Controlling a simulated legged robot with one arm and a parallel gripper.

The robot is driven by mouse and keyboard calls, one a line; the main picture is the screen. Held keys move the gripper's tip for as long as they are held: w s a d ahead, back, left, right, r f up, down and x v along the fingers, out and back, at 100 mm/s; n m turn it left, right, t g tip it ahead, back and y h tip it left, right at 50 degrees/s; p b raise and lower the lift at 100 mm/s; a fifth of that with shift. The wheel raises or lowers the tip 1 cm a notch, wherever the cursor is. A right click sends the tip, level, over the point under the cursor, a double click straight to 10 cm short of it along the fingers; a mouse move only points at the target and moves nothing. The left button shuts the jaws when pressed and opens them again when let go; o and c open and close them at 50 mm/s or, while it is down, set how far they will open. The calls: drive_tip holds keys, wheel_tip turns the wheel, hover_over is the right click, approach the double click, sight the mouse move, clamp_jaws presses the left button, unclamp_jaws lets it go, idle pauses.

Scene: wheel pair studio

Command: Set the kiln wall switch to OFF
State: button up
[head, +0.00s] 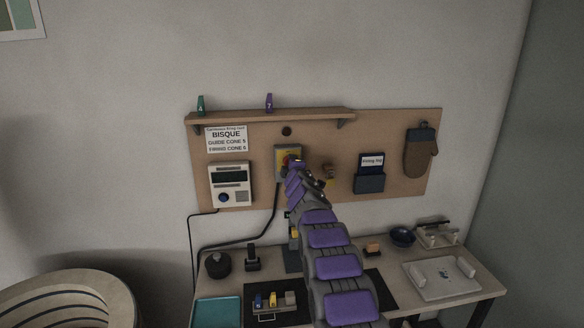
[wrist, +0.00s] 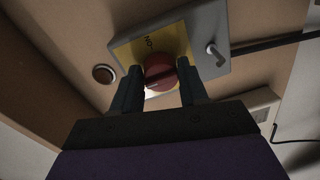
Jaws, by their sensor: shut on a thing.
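The kiln wall switch (head: 281,154) is a grey box with a yellow face on the brown wall board. My gripper (head: 297,165) is at its front and hides part of it. In the wrist view, the switch's yellow plate (wrist: 182,38) carries a round red knob (wrist: 160,72). My gripper's dark fingers (wrist: 161,88) are on either side of the knob and shut on it. The wrist picture is turned, and ON is lettered on the plate beside the knob. The OFF mark is not visible. A small grey lever (wrist: 214,54) sits on the box's side.
A controller (head: 230,185) and a BISQUE sign (head: 226,139) are left of the switch. A shelf (head: 270,116) with two cones runs above. A card holder (head: 369,180) and a mitt (head: 420,152) hang right. The cluttered table (head: 390,262) stands below; a round kiln (head: 110,290) is lower left.

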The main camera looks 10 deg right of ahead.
drive_tip(key=shift+a, duration=0.15)
drive_tip(key=o, duration=1)
drive_tip(key=shift+w+a, duration=0.1)
drive_tip(key=shift+o, duration=0.2)
drive_tip(key=shift+f, duration=0.1)
